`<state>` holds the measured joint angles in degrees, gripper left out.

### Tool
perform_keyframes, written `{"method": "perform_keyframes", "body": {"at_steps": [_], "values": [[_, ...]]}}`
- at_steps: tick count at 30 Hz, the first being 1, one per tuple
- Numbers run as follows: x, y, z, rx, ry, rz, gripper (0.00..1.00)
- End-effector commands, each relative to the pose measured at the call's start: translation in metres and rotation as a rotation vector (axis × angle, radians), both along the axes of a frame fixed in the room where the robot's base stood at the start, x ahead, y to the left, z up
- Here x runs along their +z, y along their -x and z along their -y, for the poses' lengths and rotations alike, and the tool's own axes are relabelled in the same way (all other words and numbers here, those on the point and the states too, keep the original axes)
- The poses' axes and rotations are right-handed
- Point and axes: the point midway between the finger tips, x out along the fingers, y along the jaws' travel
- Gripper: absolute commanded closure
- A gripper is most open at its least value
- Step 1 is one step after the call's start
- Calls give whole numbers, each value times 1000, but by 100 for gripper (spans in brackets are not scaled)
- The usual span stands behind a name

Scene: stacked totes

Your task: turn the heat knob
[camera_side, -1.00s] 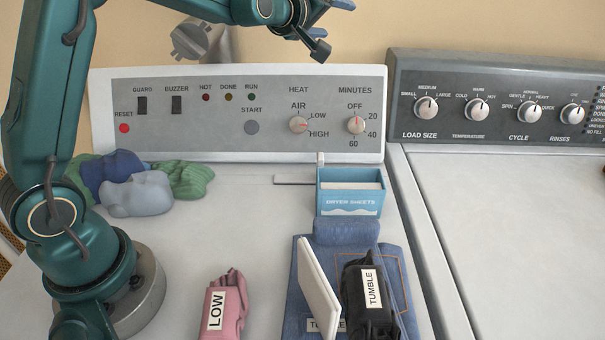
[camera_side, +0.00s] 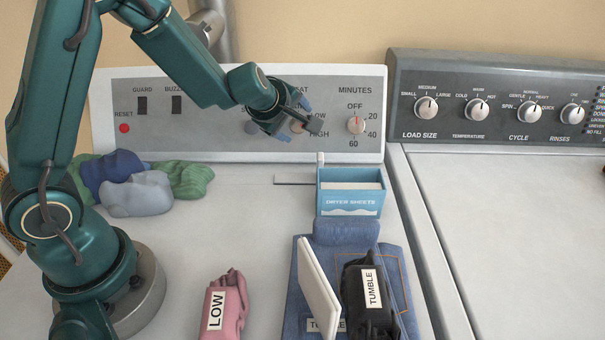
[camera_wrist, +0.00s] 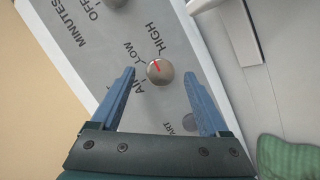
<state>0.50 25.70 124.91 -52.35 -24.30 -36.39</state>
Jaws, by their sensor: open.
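The heat knob (camera_wrist: 159,72) is a round, beige-grey dial on the dryer's panel. In the wrist view its red mark points to the side of the LOW and HIGH labels, away from AIR. My gripper (camera_wrist: 160,80) is open, with one blue finger on each side of the knob in that view. I cannot tell whether either finger touches it. In the side view my gripper (camera_side: 295,121) is in front of the HEAT area, and the knob (camera_side: 298,126) is partly hidden by it.
The minutes knob (camera_side: 356,125) is just right, its mark near OFF. A start button (camera_wrist: 190,121) is close by. Below stand a blue dryer-sheets box (camera_side: 350,202), a pink LOW bundle (camera_side: 225,305) and a black TUMBLE bundle (camera_side: 368,300). Cloths (camera_side: 140,190) lie left.

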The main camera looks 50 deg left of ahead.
Motion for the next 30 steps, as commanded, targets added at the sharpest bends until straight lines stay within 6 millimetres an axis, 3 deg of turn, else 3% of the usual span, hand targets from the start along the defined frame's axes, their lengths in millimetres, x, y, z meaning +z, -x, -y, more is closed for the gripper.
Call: {"method": "perform_keyframes", "body": {"at_steps": [14,15,21,30], "values": [[-10,-10,-5,0,1,0,22],[-10,-10,-5,0,1,0,25],[-10,-10,-5,-1,1,0,100],[-10,-10,-5,-16,-17,-18,100]]}}
